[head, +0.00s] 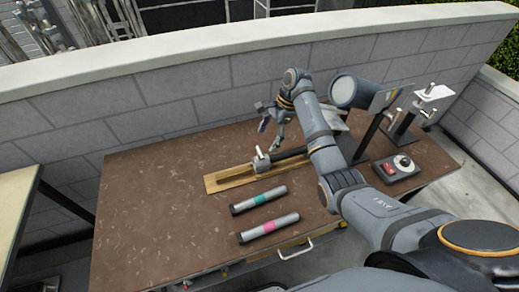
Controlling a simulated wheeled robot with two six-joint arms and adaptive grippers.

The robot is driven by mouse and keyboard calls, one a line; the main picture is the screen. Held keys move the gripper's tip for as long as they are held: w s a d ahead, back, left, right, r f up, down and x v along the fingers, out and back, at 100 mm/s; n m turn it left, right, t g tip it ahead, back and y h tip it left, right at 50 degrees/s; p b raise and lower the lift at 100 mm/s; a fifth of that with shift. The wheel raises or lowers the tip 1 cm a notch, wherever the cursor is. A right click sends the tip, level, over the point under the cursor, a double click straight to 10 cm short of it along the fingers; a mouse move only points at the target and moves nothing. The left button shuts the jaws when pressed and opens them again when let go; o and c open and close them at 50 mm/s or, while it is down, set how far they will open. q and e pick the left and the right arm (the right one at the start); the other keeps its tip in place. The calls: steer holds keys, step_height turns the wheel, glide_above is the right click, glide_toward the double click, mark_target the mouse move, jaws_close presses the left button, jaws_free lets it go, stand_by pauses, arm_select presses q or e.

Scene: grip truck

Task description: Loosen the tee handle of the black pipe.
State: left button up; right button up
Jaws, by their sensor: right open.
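A black pipe (291,154) lies near the back middle of the table, by a wooden strip. A pale metal fitting with a small upright stub, which looks like the tee handle (261,161), sits at its left end. My right gripper (267,125) is open and empty, above and behind the fitting, apart from it. My right arm passes in front of the pipe's right end and hides it. My left gripper is not in view.
The wooden strip (222,181) lies under the fitting. Two grey cylinders, one with a teal band (258,200) and one with a pink band (268,228), lie in front. A switch box (397,168) and metal stands (401,123) are at right. A block wall (170,100) runs behind. The table's left is clear.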

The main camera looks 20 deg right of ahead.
mark_target(260, 151)
steer(key=x, duration=0.4)
steer(key=shift+w, duration=0.1)
steer(key=x, duration=0.3)
steer(key=shift+a+f+p, duration=0.15)
steer(key=shift+f+p, duration=0.15)
steer(key=shift+p, duration=0.1)
steer(key=shift+f, duration=0.15)
steer(key=shift+c, duration=0.2)
steer(key=c, duration=1.1)
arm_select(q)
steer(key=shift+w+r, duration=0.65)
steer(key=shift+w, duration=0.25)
arm_select(e)
steer(key=shift+c, duration=0.2)
